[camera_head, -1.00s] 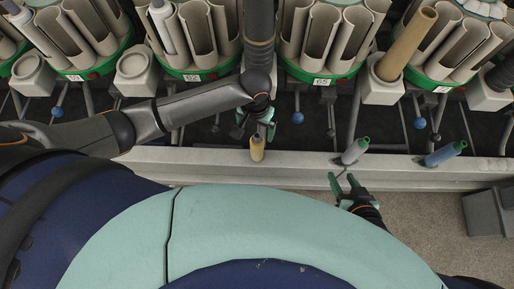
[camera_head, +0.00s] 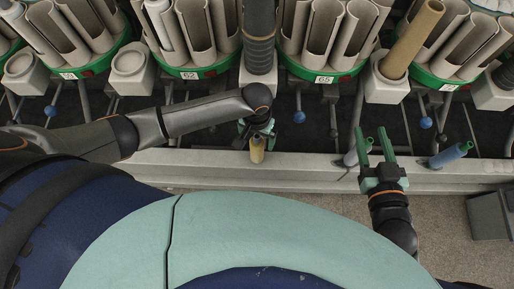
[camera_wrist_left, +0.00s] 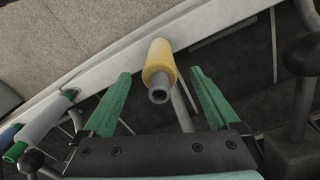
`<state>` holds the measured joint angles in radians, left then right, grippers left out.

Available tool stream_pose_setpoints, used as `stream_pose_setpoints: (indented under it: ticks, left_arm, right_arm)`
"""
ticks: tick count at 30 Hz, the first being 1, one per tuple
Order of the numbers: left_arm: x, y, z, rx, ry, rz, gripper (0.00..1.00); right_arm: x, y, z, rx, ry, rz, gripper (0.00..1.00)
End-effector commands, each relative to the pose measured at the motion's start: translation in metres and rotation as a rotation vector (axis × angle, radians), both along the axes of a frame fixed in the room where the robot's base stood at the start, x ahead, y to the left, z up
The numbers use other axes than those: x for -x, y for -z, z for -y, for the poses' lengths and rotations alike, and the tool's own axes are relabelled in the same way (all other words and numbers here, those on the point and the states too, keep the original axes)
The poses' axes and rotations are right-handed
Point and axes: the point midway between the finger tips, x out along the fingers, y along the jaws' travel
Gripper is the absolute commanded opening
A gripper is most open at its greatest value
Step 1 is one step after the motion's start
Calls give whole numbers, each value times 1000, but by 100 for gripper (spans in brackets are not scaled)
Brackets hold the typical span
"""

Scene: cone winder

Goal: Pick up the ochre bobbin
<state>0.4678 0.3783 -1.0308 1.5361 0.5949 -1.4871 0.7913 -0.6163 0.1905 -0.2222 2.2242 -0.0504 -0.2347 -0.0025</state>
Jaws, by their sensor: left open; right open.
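The ochre bobbin (camera_head: 257,155) stands at the grey rail, under my left gripper (camera_head: 257,130) in the head view. In the left wrist view the ochre bobbin (camera_wrist_left: 160,68) lies between the two green fingers of my left gripper (camera_wrist_left: 160,95), a little beyond their tips, its grey tube end facing the camera. The left gripper is open, with a gap on each side of the bobbin. My right gripper (camera_head: 374,145) is open, its green fingers pointing up the picture near a pale bobbin with a green tip (camera_head: 352,158).
A blue bobbin (camera_head: 450,155) leans on the rail (camera_head: 310,172) at the right. Green-rimmed winder units (camera_head: 325,72) with tube holders stand along the back. A brown cone (camera_head: 412,40) stands at the back right. A grey box (camera_head: 490,215) is on the floor at the right.

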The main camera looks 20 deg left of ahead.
Motion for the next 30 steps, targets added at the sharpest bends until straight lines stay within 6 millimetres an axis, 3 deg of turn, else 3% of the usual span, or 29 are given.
stream_pose_setpoints:
  ticks: [5,26,30]
  left_arm:
    - [0,0,0,0,0,0,94]
    - [0,0,0,0,0,0,15]
    - [0,-1,0,0,0,0,15]
  right_arm:
    - [0,0,0,0,0,0,50]
    - [0,0,0,1,0,-2,50]
    - [0,0,0,1,0,-2,50]
